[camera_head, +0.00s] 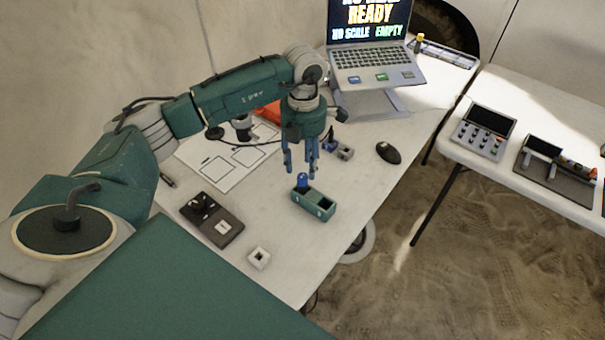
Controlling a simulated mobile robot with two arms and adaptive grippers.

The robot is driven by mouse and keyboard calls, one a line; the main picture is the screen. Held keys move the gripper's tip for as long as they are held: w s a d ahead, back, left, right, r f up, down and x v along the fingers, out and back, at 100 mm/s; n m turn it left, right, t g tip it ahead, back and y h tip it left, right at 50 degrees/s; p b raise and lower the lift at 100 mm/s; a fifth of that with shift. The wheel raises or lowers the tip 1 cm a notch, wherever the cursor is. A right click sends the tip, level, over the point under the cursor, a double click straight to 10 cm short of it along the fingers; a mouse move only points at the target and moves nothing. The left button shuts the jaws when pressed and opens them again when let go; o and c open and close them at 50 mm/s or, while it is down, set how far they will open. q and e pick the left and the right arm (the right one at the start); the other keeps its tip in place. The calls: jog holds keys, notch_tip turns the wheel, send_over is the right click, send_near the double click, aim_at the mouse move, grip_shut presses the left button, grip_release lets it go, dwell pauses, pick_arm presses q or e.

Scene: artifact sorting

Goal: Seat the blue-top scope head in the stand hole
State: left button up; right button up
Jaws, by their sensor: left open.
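A teal block (318,211) stands on the white table, with a dark opening at its right end. A small blue-topped piece (303,180), which looks like the scope head, stands upright at the block's left end; I cannot tell how deep it sits. My left gripper (301,170) points down with its fingers open, just above and behind the blue top, and holds nothing. A dark device (243,125), perhaps the scope stand, is partly hidden behind my left arm; I cannot see a hole in it. My right gripper is not in view.
A grey block (345,153) and black mouse (388,152) lie farther back, before the laptop (375,60). A black device (212,218) and small white block (259,258) are at the front left. Marked white sheet (232,165) lies left. A second table (541,190) stands right.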

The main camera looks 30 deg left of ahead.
pick_arm(q)
notch_tip(320, 180, up, 8)
jog(key=b, duration=0.1)
jog(key=shift+f, duration=0.25)
dwell(0.4)
